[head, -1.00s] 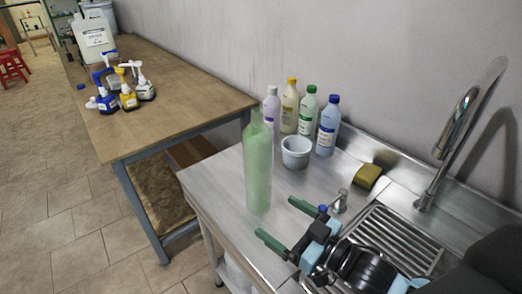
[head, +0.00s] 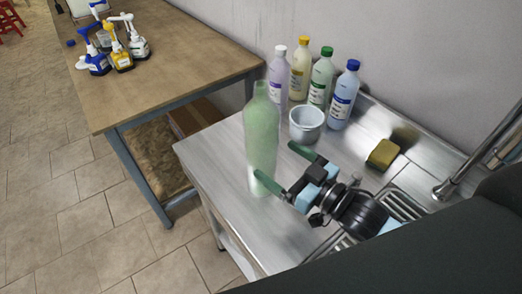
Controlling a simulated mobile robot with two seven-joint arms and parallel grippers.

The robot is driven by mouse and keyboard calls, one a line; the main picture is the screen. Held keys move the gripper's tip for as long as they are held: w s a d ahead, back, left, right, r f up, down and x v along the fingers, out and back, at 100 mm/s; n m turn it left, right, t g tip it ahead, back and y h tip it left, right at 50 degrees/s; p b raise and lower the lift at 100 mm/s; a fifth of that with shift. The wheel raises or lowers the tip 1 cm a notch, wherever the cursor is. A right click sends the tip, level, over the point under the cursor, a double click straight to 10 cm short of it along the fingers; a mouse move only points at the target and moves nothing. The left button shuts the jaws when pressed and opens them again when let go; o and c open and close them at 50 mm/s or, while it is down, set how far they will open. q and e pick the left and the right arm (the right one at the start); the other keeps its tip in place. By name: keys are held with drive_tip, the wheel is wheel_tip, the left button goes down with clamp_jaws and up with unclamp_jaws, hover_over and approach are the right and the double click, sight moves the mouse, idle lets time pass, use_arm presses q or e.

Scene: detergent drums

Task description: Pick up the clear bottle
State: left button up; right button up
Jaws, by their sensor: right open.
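The clear bottle (head: 262,138), tall, see-through and pale green, stands upright on the steel counter near its left edge. My right gripper (head: 273,160) is open, with green fingers, low over the counter just right of the bottle. Its near finger overlaps the bottle's lower front in the picture, and its far finger is to the right of the bottle. I cannot tell whether either finger touches it. My left gripper is not in view.
A white-blue cup (head: 307,124) stands close behind the far finger. Behind it are lilac (head: 278,78), yellow (head: 301,70), green-capped (head: 320,80) and blue (head: 343,98) bottles. A sponge (head: 383,154) lies right. Pump bottles stand on the wooden table (head: 190,85).

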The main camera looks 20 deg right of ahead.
sight(261, 152)
drive_tip(key=shift+w+a, duration=0.15)
drive_tip(key=shift+w, duration=0.05)
drive_tip(key=x, duration=0.2)
drive_tip(key=b+x, duration=0.1)
drive_tip(key=x, duration=0.1)
drive_tip(key=shift+s+a+f, duration=0.1)
drive_tip(key=shift+a+f, duration=0.1)
drive_tip(key=shift+a, duration=0.15)
drive_tip(key=shift+w+a, duration=0.25)
drive_tip(key=shift+w, duration=0.2)
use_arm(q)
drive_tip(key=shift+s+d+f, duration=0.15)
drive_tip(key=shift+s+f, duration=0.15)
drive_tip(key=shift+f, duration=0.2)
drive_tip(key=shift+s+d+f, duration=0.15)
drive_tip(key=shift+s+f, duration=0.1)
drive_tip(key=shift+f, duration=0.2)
use_arm(e)
drive_tip(key=shift+r, duration=0.1)
drive_tip(key=c, duration=1.1)
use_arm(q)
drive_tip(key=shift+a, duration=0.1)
use_arm(e)
drive_tip(key=shift+o, duration=0.2)
drive_tip(key=shift+r, duration=0.1)
